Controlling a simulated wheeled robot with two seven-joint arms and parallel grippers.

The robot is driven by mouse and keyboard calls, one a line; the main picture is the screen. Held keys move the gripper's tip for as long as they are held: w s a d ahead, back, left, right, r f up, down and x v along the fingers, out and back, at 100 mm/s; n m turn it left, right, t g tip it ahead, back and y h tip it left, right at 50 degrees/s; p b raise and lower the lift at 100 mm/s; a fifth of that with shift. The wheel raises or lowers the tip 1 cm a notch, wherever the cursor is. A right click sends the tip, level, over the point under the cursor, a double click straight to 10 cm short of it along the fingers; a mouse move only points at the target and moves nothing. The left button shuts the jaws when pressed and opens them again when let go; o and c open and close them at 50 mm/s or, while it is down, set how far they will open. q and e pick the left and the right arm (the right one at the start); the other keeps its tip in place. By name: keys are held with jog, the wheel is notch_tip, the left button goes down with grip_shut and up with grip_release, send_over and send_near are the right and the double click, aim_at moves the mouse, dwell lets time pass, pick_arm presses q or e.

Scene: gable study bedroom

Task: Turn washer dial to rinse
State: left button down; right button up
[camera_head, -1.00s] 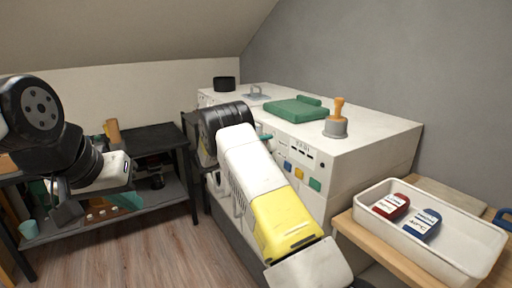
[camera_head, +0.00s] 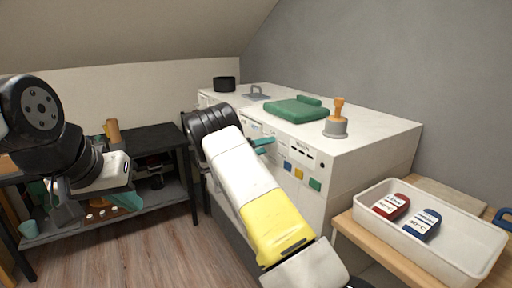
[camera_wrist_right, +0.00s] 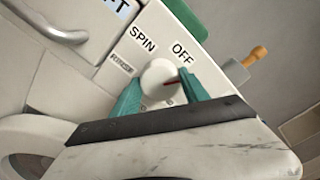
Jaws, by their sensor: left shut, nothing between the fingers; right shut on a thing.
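The washer (camera_head: 345,165) is a white appliance with a control panel facing my right arm. Its round white dial (camera_wrist_right: 159,77) has a red pointer mark directed to the right, below the "OFF" label. "SPIN" is printed left of "OFF"; a smaller label further left is blurred, and marks below the dial are partly hidden. My right gripper (camera_wrist_right: 160,92) is shut on the dial, with teal fingers on either side. In the head view the right gripper (camera_head: 264,146) is at the panel, its wrist hiding the dial. My left gripper (camera_head: 127,201) is shut and empty, near the dark shelf.
A green folded cloth (camera_head: 297,110), a grey holder with an orange handle (camera_head: 336,124) and a black pot (camera_head: 224,84) sit on top. A white tray (camera_head: 470,262) with red and blue packets stands right. The dark shelf unit (camera_head: 145,137) stands left.

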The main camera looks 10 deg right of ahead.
jog(key=m, duration=0.4)
jog(key=shift+f+m, duration=0.1)
jog(key=shift+m, duration=0.2)
jog(key=m, duration=1)
jog(key=shift+m, duration=0.4)
jog(key=m, duration=2)
jog(key=shift+m, duration=2.7)
